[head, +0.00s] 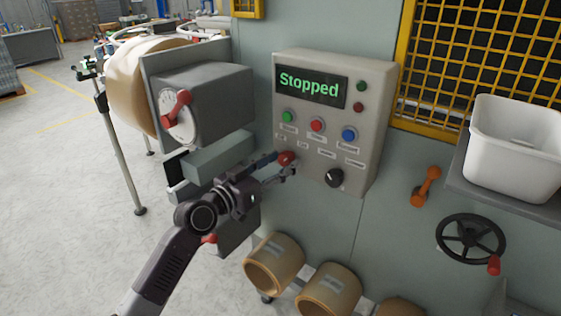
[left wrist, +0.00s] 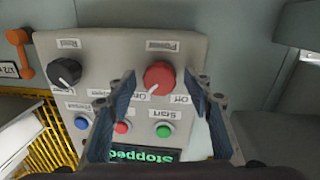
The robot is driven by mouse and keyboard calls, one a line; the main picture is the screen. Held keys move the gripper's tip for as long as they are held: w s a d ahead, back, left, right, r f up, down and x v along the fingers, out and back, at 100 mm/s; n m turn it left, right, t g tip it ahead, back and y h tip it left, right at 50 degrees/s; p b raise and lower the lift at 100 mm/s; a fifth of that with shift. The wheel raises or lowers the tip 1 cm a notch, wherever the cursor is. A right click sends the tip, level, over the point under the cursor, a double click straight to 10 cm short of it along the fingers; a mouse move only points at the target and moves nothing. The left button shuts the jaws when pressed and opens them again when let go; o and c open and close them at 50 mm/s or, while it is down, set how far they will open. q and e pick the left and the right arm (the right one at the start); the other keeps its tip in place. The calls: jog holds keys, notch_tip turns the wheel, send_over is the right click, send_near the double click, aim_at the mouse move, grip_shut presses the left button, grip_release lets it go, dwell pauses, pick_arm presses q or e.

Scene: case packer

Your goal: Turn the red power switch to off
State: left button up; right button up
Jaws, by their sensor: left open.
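The red power switch (head: 287,158) is a round knob at the lower left of the grey control panel (head: 362,120). In the left wrist view, which is upside down, the red switch (left wrist: 159,76) shows between the fingers. A white pointer mark is on its edge, toward the lower left there, and an "Off" label (left wrist: 181,98) lies at the lower right. My left gripper (head: 285,166) is open, with one finger on each side of the switch. I cannot tell whether the fingers touch it. My right gripper is not in view.
The panel's display (head: 312,88) reads "Stopped". Green (head: 288,116), red (head: 317,124) and blue (head: 349,134) buttons sit above the switch, and a black knob (head: 334,178) to its right. A grey box with a red lever (head: 177,103) juts out at left. A handwheel (head: 470,239) is lower right.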

pick_arm(q)
jog(key=shift+c, duration=1.4)
jog(key=c, duration=0.9)
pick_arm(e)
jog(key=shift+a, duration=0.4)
